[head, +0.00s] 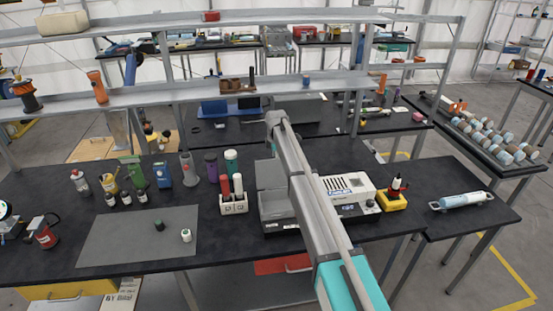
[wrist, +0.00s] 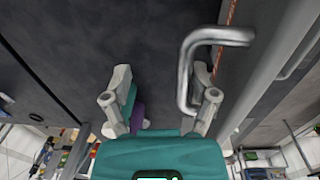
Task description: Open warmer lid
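The warmer appears to be the grey box (head: 277,207) on the middle of the black bench. A grey panel (head: 270,174) that looks like its lid stands raised at its back; my arm covers the box's right part. In the wrist view, my gripper (wrist: 163,88) is open, its two grey fingers wide apart. A bent metal handle (wrist: 186,68) stands just inside the right finger, close to it; I cannot tell whether they touch. Nothing is held. In the head view the gripper is hidden or too small to make out behind the arm.
A white instrument (head: 348,188) stands right of the box, with a yellow block (head: 392,201) beyond. A rack of bottles (head: 233,204) stands close on the left. A grey mat (head: 130,238) lies further left. A metal shelf (head: 180,93) runs above the bench.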

